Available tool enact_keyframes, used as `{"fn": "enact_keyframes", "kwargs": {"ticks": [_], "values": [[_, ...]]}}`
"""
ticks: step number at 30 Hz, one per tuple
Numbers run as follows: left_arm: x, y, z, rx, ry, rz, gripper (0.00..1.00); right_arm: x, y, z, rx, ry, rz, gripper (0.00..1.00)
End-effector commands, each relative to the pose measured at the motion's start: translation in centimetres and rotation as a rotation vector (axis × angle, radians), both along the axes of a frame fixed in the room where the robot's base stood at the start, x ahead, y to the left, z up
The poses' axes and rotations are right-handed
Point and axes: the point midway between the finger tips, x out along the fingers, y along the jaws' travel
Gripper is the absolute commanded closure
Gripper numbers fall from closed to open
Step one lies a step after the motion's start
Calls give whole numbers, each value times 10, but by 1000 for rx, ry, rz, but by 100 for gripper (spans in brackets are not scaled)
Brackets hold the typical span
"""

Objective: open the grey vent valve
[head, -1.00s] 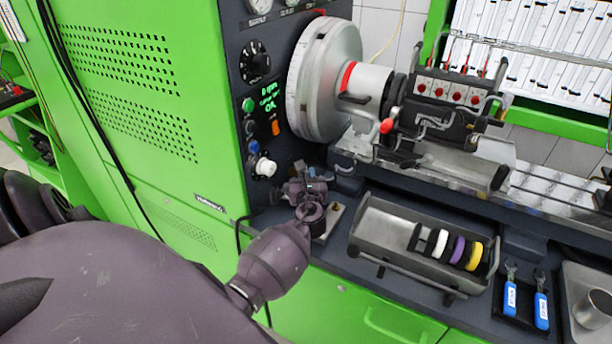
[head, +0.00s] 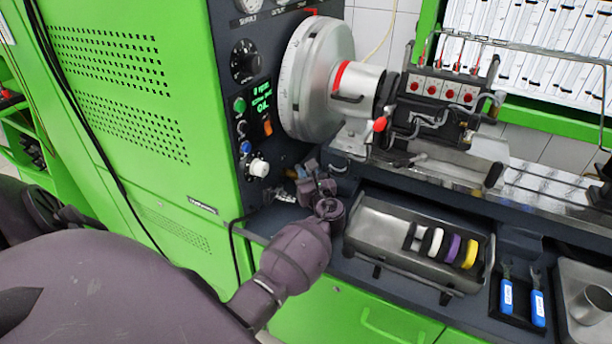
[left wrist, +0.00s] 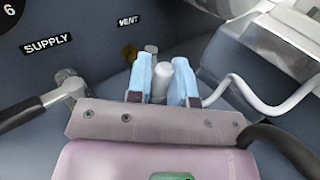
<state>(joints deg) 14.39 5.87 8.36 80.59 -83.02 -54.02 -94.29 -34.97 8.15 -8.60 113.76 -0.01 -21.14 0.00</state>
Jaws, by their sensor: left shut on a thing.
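The grey vent valve shows in the left wrist view as a rounded grey handle (left wrist: 178,78) below the VENT label (left wrist: 128,21) on the dark panel. My left gripper (left wrist: 162,82) has its two blue fingertips on either side of this handle and is shut on it. The valve's body is largely hidden behind the fingers. My right gripper is in neither view.
A lever valve (left wrist: 72,84) under the SUPPLY label stands left of the fingers. A pale hose (left wrist: 250,104) curves close on the right. In the head view, a tray with coloured rings (head: 375,235) lies just right of my wrist, and the large chuck (head: 312,80) is above.

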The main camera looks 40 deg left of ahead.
Motion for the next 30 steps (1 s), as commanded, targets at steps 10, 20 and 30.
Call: {"fn": "enact_keyframes", "kwargs": {"ticks": [10, 20, 30], "values": [[2, -3, 1, -1, -3, -11, 59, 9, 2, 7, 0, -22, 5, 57], [1, -1, 12, 0, -4, -5, 59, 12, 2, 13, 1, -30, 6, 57], [2, -2, 75, 0, -8, -6, 59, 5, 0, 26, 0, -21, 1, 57]]}}
